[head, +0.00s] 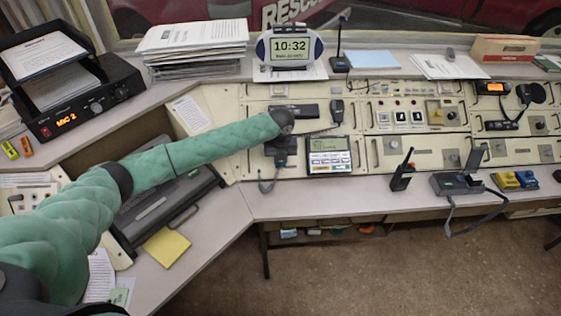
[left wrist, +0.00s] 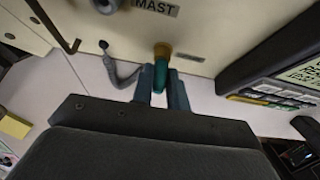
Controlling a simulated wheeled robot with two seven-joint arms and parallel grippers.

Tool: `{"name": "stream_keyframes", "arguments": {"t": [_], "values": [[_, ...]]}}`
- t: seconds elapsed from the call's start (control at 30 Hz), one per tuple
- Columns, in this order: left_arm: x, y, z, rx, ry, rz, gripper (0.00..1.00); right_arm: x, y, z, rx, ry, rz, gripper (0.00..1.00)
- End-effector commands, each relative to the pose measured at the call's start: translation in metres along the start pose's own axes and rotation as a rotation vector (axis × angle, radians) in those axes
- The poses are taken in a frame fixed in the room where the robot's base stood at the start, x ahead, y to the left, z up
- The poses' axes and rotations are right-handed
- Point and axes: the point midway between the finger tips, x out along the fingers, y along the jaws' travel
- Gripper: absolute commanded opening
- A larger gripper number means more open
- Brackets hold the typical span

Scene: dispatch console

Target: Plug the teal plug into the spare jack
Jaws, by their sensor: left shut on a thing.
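My left gripper (head: 281,160) reaches the console's front panel, left of the phone-like screen unit. In the left wrist view my gripper (left wrist: 162,88) is shut on the teal plug (left wrist: 161,72), which sits between its fingers. The plug points at the panel. Its far end meets a brass-coloured round piece (left wrist: 162,49) at the panel face, beside a small label. I cannot tell whether the plug is inside a jack or only lined up with it. A grey cord (left wrist: 112,72) hangs left of the fingers. The head view hides the plug behind my gripper.
A label reading MAST (left wrist: 155,7) is higher on the panel, with a grey round part (left wrist: 106,5) beside it. The screen unit (head: 330,156) stands close on the right. A handheld radio (head: 403,171) stands further right. The desk front is mostly clear.

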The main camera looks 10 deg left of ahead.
Motion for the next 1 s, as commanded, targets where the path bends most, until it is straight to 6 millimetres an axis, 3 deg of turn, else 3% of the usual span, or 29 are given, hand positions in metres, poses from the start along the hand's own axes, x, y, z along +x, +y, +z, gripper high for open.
{"name": "stream_keyframes", "arguments": {"t": [0.2,0.23,0.33,0.73,1.0], "values": [[0.002,0.001,0.000,-0.001,0.000,0.001,0.00,0.000,0.000,0.000,0.000,0.000,0.000,0.36],[0.002,0.001,0.000,-0.001,0.000,0.001,0.21,0.001,0.000,0.000,0.000,0.000,0.000,0.36],[0.002,0.001,0.000,-0.001,0.000,0.001,0.41,0.001,0.000,0.000,0.000,0.000,0.000,0.36],[-0.005,0.000,0.001,-0.001,-0.001,-0.001,0.41,0.004,0.000,0.001,0.000,0.000,0.000,0.36],[-0.043,0.000,0.001,0.000,-0.002,-0.002,0.41,0.020,0.001,0.003,0.000,0.000,0.000,0.36]]}}
